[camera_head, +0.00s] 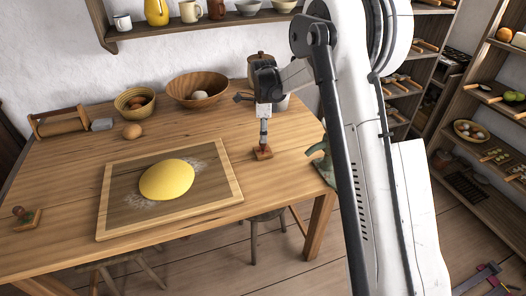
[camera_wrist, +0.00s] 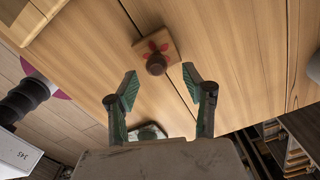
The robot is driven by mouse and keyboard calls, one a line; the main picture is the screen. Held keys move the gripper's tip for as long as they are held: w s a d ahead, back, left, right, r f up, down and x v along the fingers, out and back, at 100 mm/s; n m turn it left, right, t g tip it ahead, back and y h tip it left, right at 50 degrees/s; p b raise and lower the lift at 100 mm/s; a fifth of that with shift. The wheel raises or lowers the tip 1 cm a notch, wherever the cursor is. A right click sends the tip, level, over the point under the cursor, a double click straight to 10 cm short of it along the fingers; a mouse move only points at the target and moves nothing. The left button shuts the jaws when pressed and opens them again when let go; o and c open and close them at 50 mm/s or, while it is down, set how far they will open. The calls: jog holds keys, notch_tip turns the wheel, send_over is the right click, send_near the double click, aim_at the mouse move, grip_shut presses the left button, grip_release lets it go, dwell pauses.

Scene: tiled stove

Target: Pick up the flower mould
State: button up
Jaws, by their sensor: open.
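The flower mould (camera_wrist: 155,52) is a small square wooden block with a red flower on top and a dark round knob. In the head view it (camera_head: 263,154) lies on the wooden table (camera_head: 225,121) near its right side. My gripper (camera_wrist: 160,83) is open, its two green-padded fingers apart with nothing between them. In the wrist view the mould lies just beyond the fingertips, roughly in line with the gap. In the head view my gripper hangs above the mould; the exact height between them is hard to tell.
A framed board (camera_head: 116,221) with yellow dough (camera_head: 167,180) lies left of the mould. Another knobbed stamp (camera_head: 27,217) sits at the table's left edge. Bowls (camera_head: 196,88) stand at the back. A grey-green object (camera_head: 322,163) is at the table's right edge.

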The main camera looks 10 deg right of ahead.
aim_at(263, 147)
jog(key=shift+s+a+f, duration=0.1)
jog(key=shift+f, duration=1.2)
jog(key=shift+s+f, duration=0.1)
jog(key=shift+f, duration=1.2)
grip_shut()
